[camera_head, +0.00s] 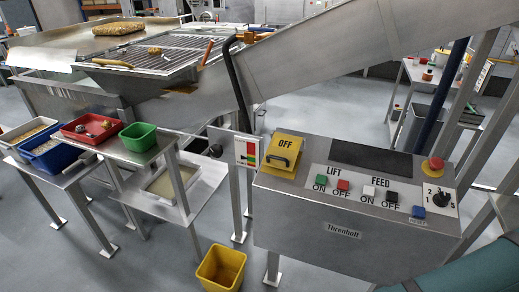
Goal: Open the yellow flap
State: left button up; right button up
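The yellow flap (284,148) is at the left end of the top of the grey metal control box (340,243). It is marked OFF on its upper part and has a black handle (278,161) near its lower edge. The flap appears to lie down against the panel; what is under it is hidden. Neither of my grippers shows in the head view, and nothing is seen touching the flap.
Right of the flap are LIFT and FEED buttons, a red emergency knob (436,163) and a rotary dial (441,199). A tall black lever (237,84) rises behind it. A yellow bin (221,268) stands on the floor; trays (138,136) sit left.

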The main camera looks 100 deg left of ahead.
aim_at(282, 151)
jog(key=u, duration=3.05)
jog(key=i+z, duration=0.35)
jog(key=k, duration=0.1)
